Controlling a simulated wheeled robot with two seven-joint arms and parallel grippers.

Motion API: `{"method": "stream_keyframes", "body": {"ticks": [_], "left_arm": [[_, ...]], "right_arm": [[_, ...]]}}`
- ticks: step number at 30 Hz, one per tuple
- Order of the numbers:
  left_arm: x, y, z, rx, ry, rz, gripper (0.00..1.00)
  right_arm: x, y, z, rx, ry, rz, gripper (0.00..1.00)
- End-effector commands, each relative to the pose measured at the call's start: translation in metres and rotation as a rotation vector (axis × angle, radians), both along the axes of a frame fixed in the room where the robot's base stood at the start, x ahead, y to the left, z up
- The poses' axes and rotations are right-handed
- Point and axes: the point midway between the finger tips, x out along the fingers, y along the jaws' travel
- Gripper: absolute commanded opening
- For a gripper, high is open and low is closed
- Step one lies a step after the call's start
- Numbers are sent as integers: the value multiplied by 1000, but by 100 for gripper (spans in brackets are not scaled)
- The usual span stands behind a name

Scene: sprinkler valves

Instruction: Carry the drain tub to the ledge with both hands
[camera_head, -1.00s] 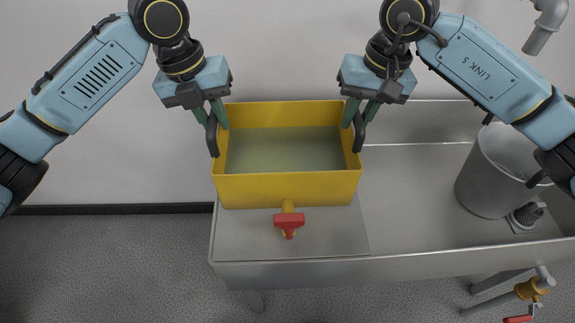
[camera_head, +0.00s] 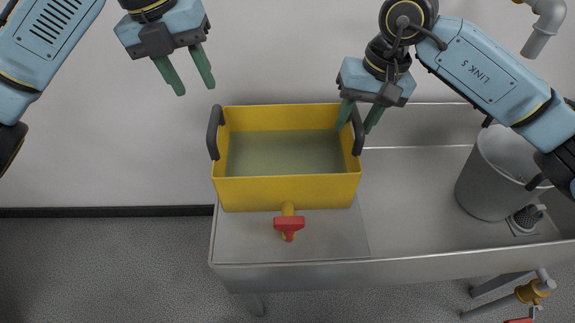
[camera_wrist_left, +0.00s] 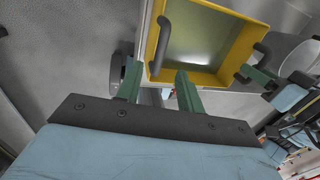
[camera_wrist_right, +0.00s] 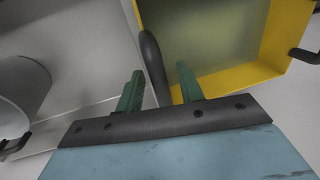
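The drain tub (camera_head: 287,192) is yellow with a grey-green inside and a dark handle at each end. It stands upright on the flat steel ledge (camera_head: 240,238) at the left end of the sink. A red-handled tap (camera_head: 289,223) is on its front. My left gripper (camera_head: 196,90) is open and empty, up and left of the left handle (camera_head: 213,132), clear of the tub. My right gripper (camera_head: 355,131) is open, its fingers on either side of the right handle (camera_head: 359,133). The right wrist view shows that handle (camera_wrist_right: 153,65) between the spread fingers.
A grey bucket (camera_head: 488,180) stands in the sink basin to the right, beside a drain fitting (camera_head: 527,215). The basin floor (camera_head: 420,200) between tub and bucket is clear. A grey pipe (camera_head: 543,30) hangs at the upper right. The wall is close behind the tub.

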Motion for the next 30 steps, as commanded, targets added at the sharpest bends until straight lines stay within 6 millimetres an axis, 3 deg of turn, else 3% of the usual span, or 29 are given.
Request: {"method": "stream_keyframes", "body": {"ticks": [3,10,21,30], "left_arm": [[1,3,16,-1,-2,2,38],[0,5,24,0,1,2,38],[0,5,23,0,1,1,38],[0,5,23,0,1,1,38]], "right_arm": [[0,0,0,0,0,0,38],[0,-2,10,0,-2,0,38],[1,-16,84,0,-4,0,38],[1,-23,116,1,0,0,38]]}}
